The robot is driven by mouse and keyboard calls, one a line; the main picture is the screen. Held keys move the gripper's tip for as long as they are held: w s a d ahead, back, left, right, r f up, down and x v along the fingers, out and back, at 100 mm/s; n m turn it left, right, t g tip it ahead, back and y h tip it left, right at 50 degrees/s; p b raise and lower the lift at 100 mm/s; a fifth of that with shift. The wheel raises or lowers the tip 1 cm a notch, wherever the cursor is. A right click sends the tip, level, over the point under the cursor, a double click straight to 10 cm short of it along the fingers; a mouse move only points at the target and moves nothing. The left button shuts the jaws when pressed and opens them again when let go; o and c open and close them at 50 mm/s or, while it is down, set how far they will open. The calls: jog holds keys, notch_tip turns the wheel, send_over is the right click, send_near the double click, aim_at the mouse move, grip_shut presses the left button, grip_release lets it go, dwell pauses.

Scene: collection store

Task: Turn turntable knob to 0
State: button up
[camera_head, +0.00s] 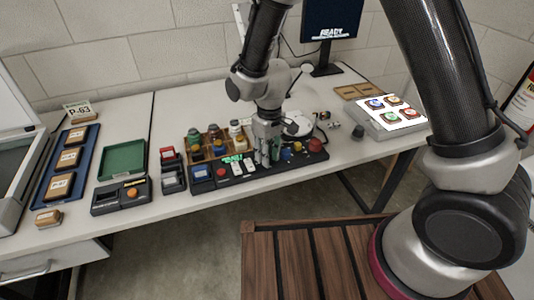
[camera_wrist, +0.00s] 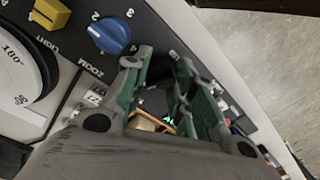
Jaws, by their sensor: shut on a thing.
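My gripper (camera_head: 268,160) is down at the control panel (camera_head: 238,183) on the bench. In the wrist view its two green-padded fingers (camera_wrist: 164,66) are closed around a dark thing, probably a knob, mostly hidden between them. I cannot read its pointer or scale. Beside the fingers is a blue knob (camera_wrist: 110,35) labelled ZOOM, with numbers around it. A yellow LIGHT knob (camera_wrist: 50,13) is farther left. The white turntable disc (camera_wrist: 17,75) shows a 180° mark at the left edge. In the head view the disc (camera_head: 298,123) is behind the panel, partly hidden by my arm.
A wooden rack of jars (camera_head: 206,145) stands directly left of my gripper. A red button (camera_head: 314,144) is at the panel's right end. A green tray (camera_head: 122,160) and a blue tray (camera_head: 52,187) are left.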

jog(key=n, duration=0.5)
jog(key=shift+w+n, duration=0.1)
jog(key=shift+n, duration=0.3)
dwell(0.4)
jog(key=o, duration=0.8)
jog(key=shift+c, duration=0.2)
notch_tip(320, 180, up, 12)
jog(key=shift+w, duration=0.3)
jog(key=shift+d, duration=0.1)
